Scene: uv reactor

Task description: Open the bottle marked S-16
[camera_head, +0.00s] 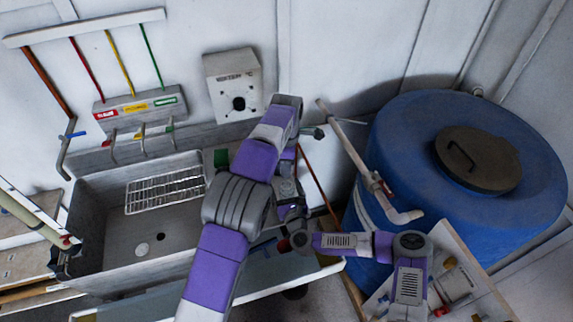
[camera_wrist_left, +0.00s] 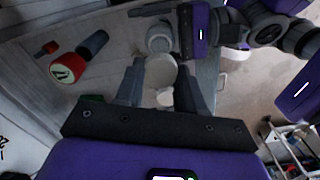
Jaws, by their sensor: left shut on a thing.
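My left gripper (camera_wrist_left: 160,80) is shut on a pale, round-topped bottle (camera_wrist_left: 160,72) in the left wrist view, with one finger on each side of it. No S-16 marking is legible on it. In the head view, my left arm hides most of this gripper and the bottle. A grey round thing (camera_wrist_left: 158,38) shows just beyond the bottle; whether it is a separate cap or vessel is unclear. My right arm comes in from the right, and its gripper (camera_head: 300,240) is close to the left one. Its fingers are too small and dark to read.
A red-topped container (camera_wrist_left: 68,68) and a dark-capped one (camera_wrist_left: 95,42) lie left of the held bottle. A steel sink (camera_head: 110,235) with a wire rack (camera_head: 165,190) is at left. A blue barrel (camera_head: 400,150) stands at right, and a tray (camera_head: 480,270) is below it.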

